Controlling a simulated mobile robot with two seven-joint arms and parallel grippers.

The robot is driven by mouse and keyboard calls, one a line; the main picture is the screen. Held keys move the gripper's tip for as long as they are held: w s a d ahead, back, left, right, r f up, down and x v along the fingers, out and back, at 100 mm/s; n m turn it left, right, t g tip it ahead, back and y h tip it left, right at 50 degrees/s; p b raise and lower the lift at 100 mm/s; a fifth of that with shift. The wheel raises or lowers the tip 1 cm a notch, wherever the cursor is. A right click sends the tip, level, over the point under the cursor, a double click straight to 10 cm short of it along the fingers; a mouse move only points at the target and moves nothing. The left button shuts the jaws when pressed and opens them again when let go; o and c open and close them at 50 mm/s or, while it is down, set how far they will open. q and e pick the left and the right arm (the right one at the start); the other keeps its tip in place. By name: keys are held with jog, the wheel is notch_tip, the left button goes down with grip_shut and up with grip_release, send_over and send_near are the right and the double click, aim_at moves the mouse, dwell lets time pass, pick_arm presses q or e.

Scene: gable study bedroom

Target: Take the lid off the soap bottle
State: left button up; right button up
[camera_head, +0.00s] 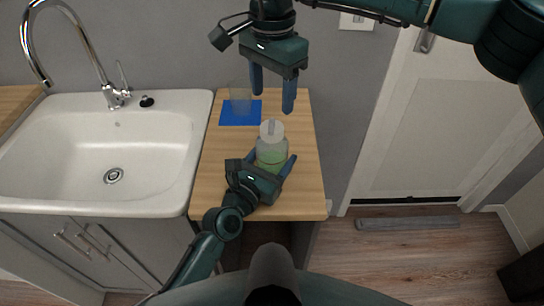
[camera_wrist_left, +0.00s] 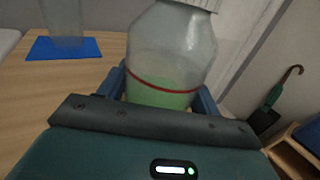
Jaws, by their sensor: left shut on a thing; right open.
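The soap bottle (camera_head: 271,155) stands upright on the wooden counter; it is clear with green liquid low inside. In the left wrist view the bottle (camera_wrist_left: 172,50) shows a red line around its body. Its pale lid (camera_head: 271,127) is on top, and the ribbed lower edge of the lid (camera_wrist_left: 204,4) shows at the top of the left wrist view. My left gripper (camera_head: 270,161) is shut around the bottle's body from the front. My right gripper (camera_head: 273,97) is open and empty, pointing down above and slightly behind the lid, apart from it.
A clear glass (camera_head: 240,101) stands on a blue mat (camera_head: 230,118) at the counter's back left. A white sink (camera_head: 60,170) with a chrome tap (camera_head: 115,95) adjoins on the left. The counter's right edge drops to the floor near a white door (camera_head: 430,130).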

aim_at(272, 127)
pick_arm(q)
jog(key=c, duration=0.6)
pick_arm(e)
jog(key=shift+m, duration=0.8)
pick_arm(q)
grip_shut()
pick_arm(e)
jog(key=m, duration=0.5)
jog(key=shift+m, duration=0.4)
jog(key=m, duration=0.6)
jog(key=shift+a, duration=0.1)
jog(key=m, duration=1.3)
jog(key=shift+m, duration=0.3)
jog(key=m, duration=0.8)
jog(key=shift+m, duration=0.3)
jog(key=shift+f, duration=4)
